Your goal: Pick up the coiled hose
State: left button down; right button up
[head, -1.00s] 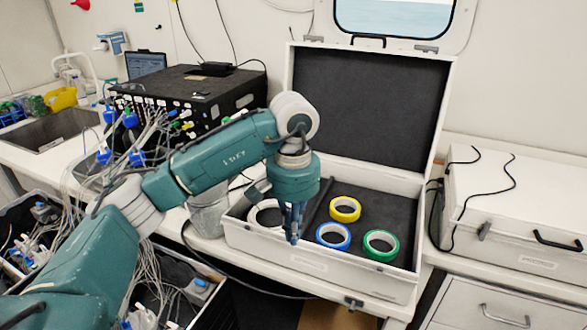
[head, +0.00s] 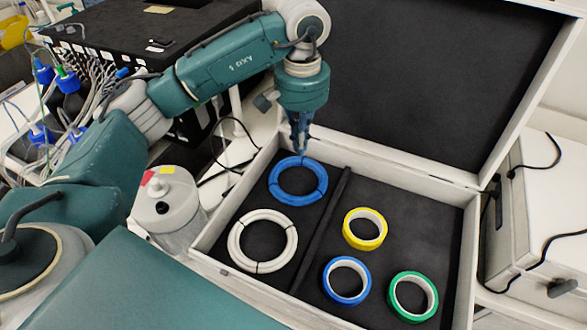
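A blue coiled hose (head: 273,183) lies in the left compartment of the open white case (head: 470,245), near its back. A white coiled hose (head: 234,250) lies in front of it in the same compartment. My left gripper (head: 303,153) points down with its fingertips at the far edge of the blue coil. The fingers look close together, but I cannot tell whether they are shut or touch the coil. My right gripper is not in view.
A black divider (head: 322,230) splits the case. Yellow (head: 350,238), blue (head: 335,288) and green (head: 401,303) tape rolls lie in the right compartment. The raised lid (head: 430,75) rises behind.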

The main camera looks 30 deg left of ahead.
aim_at(293, 191)
pick_arm(q)
jog(key=f, duration=0.1)
jog(key=f+p, duration=0.1)
jog(key=shift+s+d+f, duration=0.15)
jog(key=shift+s+f, duration=0.2)
notch_tip(293, 191, down, 6)
jog(key=shift+w+r+p, duration=0.1)
jog(key=shift+r+p, duration=0.1)
jog(key=shift+p, duration=1)
jog(key=s+p, duration=0.2)
jog(key=s, duration=0.1)
jog(key=shift+f, duration=0.15)
jog(key=shift+s+p, duration=0.35)
jog(key=shift+s, duration=0.15)
jog(key=shift+f, duration=0.15)
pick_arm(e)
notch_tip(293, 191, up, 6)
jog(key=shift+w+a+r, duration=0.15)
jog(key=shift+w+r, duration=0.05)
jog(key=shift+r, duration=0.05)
